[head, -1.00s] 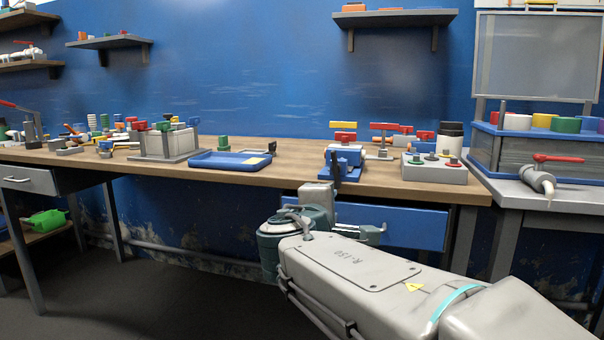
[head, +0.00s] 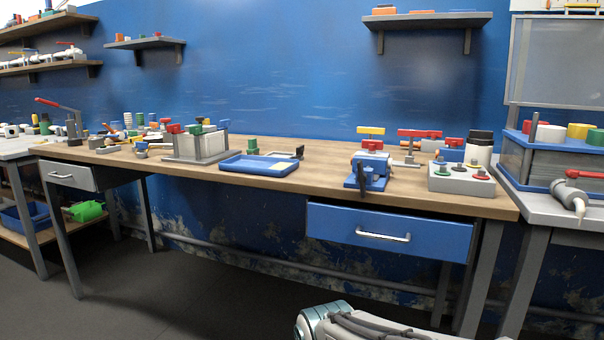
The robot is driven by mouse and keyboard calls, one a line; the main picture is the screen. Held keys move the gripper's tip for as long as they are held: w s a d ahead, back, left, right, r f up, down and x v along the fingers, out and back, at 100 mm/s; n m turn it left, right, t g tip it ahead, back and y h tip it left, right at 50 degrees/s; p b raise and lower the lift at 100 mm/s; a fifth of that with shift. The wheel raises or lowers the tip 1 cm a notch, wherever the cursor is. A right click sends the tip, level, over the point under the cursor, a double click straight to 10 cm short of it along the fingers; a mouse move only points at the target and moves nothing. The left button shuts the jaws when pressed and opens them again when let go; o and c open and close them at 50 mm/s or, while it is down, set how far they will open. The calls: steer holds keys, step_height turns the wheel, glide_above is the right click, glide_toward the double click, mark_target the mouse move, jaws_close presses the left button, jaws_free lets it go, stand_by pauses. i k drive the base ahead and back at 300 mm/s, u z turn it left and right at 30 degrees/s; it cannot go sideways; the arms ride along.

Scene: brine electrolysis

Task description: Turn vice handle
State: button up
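The blue vice (head: 371,168) stands at the front edge of the wooden workbench, right of the bench's middle. Its dark handle (head: 362,180) stands roughly upright at the vice's front, over the bench edge. My arm shows only as a link and joint at the bottom of the head view, low in front of the bench and apart from the vice. My gripper is out of the picture.
The workbench (head: 318,188) holds a blue tray (head: 246,166) and a grey button box (head: 461,179) beside the vice. A blue drawer (head: 388,234) with a metal handle sits below the vice. The floor at left is clear.

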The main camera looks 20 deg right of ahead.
mark_target(361, 177)
steer(key=u, duration=1.25)
steer(key=k, duration=0.9)
steer(key=z, duration=1.35)
steer(key=i, duration=0.5)
